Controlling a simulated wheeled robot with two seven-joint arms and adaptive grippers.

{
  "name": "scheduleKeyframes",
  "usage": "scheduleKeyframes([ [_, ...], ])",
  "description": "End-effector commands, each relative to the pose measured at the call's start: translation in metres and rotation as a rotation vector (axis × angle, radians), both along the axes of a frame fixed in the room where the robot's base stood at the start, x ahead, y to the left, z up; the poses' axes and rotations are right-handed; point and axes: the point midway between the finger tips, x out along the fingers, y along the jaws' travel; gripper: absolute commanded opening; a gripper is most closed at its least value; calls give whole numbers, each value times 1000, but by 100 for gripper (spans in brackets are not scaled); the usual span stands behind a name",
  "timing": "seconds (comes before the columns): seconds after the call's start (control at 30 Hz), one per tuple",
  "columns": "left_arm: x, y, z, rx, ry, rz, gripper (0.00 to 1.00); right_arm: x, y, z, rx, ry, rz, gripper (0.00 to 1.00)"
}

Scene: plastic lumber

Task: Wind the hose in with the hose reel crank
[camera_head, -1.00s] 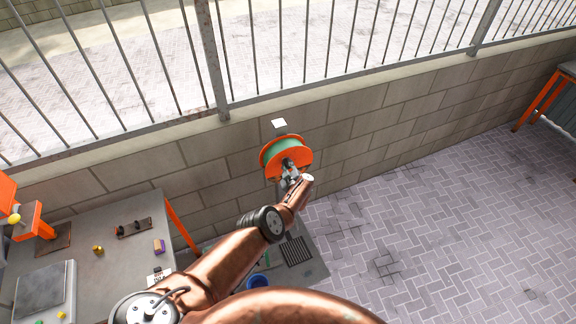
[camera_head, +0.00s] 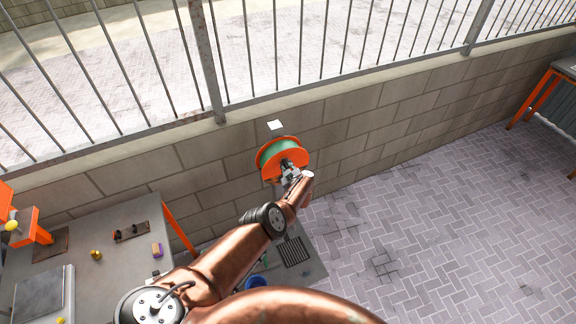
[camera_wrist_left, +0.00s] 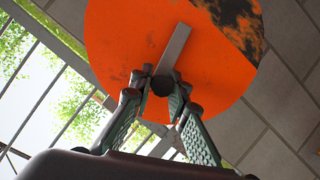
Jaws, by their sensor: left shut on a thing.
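The hose reel (camera_head: 268,153) is mounted on the block wall, with an orange disc at the front and green hose wound behind it. In the left wrist view the orange disc (camera_wrist_left: 120,50) fills the upper middle, with a grey crank arm (camera_wrist_left: 174,48) across its face and a dark round crank handle (camera_wrist_left: 162,86). My left gripper (camera_head: 287,170) is at the reel's front face. In the left wrist view my left gripper (camera_wrist_left: 160,92) is shut on the handle, a finger on each side. My right gripper is not in view.
A grey workbench (camera_head: 100,262) with orange legs and small items stands at the lower left. A drain grate (camera_head: 292,251) and a blue bucket (camera_head: 256,281) are on the floor below the reel. Open paving lies to the right. A metal fence tops the wall.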

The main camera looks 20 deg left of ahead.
Motion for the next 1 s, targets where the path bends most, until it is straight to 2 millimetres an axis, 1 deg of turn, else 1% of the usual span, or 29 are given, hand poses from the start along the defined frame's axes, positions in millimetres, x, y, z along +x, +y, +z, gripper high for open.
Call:
scheduleKeyframes([
  [0.03,-2,1,-3,-1,5,2,0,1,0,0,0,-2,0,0],
  [0.37,-2,1,-3,0,5,3,0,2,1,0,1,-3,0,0],
  [0.4,-2,1,-3,0,5,3,16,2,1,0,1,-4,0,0],
  [0.63,-1,1,-2,0,3,3,32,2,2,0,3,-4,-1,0],
  [0.67,-1,1,-2,0,3,2,33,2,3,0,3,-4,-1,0],
  [0.9,-1,0,-1,-1,2,1,33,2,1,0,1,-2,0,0],
  [1.0,0,-4,-2,-7,-5,-5,33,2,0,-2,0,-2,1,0],
])
